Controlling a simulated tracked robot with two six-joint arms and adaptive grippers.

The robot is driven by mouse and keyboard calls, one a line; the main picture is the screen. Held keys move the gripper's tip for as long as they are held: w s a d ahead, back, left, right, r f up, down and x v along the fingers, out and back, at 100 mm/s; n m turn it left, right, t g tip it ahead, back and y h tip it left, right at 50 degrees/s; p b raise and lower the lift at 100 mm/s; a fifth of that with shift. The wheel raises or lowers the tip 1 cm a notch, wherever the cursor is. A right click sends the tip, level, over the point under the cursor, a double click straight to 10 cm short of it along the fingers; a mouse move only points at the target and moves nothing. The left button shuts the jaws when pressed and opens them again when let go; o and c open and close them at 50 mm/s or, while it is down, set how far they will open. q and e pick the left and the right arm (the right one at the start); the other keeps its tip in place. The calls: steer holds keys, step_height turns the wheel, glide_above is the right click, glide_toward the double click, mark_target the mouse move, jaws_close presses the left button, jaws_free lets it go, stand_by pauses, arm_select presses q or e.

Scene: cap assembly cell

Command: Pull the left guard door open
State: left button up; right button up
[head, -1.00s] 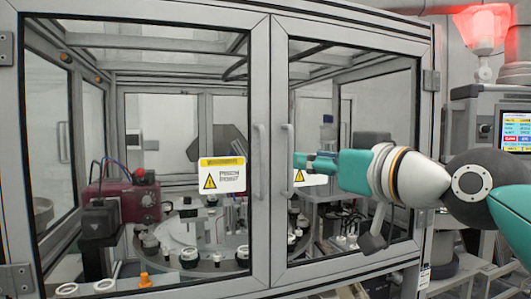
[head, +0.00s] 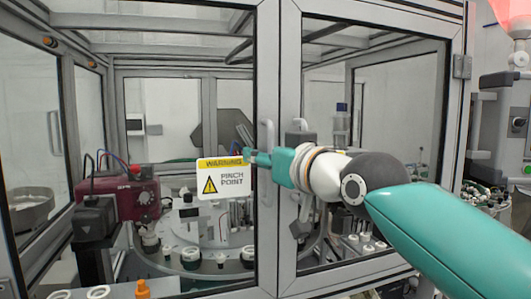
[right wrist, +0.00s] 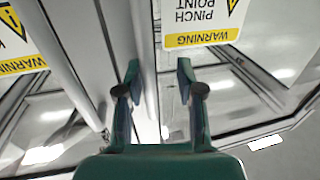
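The left guard door (head: 262,60) is a grey-framed clear panel and looks closed against its neighbour. Its upright grey handle (head: 267,135) is partly hidden behind my right gripper (head: 250,158). A yellow and white pinch-point sign (head: 222,178) shows beside the gripper's tips. In the right wrist view my right gripper (right wrist: 159,78) is open, with its two fingers apart. A light upright bar, apparently the left door's handle (right wrist: 145,40), runs between the fingers. I cannot tell whether they touch it. My left gripper is not in view.
The right guard door (head: 288,50) stands beside the left one, and my right arm crosses in front of it. Its handle (right wrist: 62,50) shows close to the gripper in the right wrist view. Behind the panels are a rotary table (head: 190,232) and a dark red unit (head: 130,195).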

steer(key=shift+s+d, duration=0.1)
steer(key=shift+d, duration=0.3)
steer(key=shift+c, duration=0.3)
steer(key=shift+d, duration=0.15)
jaws_close()
